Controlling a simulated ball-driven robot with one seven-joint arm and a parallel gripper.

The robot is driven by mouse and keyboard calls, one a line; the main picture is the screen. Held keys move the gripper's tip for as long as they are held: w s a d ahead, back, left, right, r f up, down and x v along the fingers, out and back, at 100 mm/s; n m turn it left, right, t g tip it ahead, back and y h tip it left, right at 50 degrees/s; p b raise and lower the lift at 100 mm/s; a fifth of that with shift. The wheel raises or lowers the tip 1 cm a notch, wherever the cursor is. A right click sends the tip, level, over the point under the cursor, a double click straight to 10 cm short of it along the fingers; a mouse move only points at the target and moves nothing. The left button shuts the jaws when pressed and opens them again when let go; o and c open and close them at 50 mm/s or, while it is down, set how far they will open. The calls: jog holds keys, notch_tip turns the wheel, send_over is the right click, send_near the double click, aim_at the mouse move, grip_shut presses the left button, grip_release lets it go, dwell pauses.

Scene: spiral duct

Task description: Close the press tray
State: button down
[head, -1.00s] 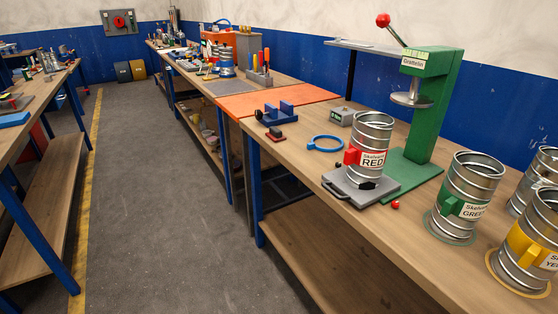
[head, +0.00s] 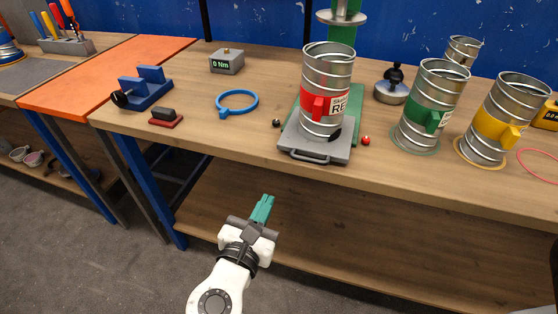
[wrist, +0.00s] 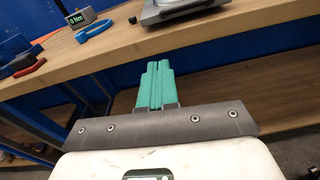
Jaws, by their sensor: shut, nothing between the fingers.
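The press tray (head: 335,152) is a grey plate with a front handle, drawn out toward the bench's front edge. In the wrist view its front part (wrist: 165,12) shows at the top. A metal spiral duct with a red label (head: 328,88) stands upright on it. The green press (head: 345,36) stands behind the duct, its upper part cut off by the picture's top. My gripper (head: 264,208) has teal fingers, shut and empty, in front of and below the bench edge, left of the tray. The closed fingers also show in the wrist view (wrist: 155,86).
Ducts with green (head: 432,105) and yellow (head: 502,118) labels stand right of the tray. A small red ball (head: 366,141) lies beside it. A blue ring (head: 238,102), a grey torque box (head: 227,62) and a blue fixture (head: 144,88) lie left. The floor ahead is clear.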

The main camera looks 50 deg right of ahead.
jog(key=w+a+r+n+h, duration=0.1)
send_near(282, 148)
jog(key=shift+t, duration=0.3)
jog(key=x, duration=0.7)
jog(key=shift+s+f, duration=0.15)
jog(key=shift+s, duration=0.05)
jog(key=p+x, duration=0.1)
jog(key=x, duration=0.2)
jog(key=shift+w+d, duration=0.1)
jog(key=shift+d, duration=0.25)
jog(key=shift+w+d, duration=0.1)
jog(key=shift+d, duration=0.1)
